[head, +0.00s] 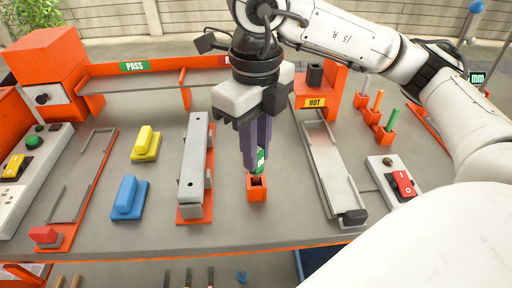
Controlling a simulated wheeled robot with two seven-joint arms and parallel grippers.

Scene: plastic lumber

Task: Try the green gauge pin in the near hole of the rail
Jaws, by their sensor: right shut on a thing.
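My right gripper (256,160) is shut on a green piece with white marking, which I take as the green gauge pin (262,157). Most of it is hidden between the fingers. It is just above or in the small orange holder (257,190); I cannot tell which. The grey rail (195,155) lies left of the gripper on an orange base, running away from me. Its near hole (191,184) shows as a dark dot on top. My left gripper is not in view.
Blue (129,197) and yellow (146,144) blocks stand left of the rail. A grey channel (328,165) and a red switch box (404,183) lie right. Several coloured rods, one green (391,118), stand in orange holders behind. The bench is clear between rail and orange holder.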

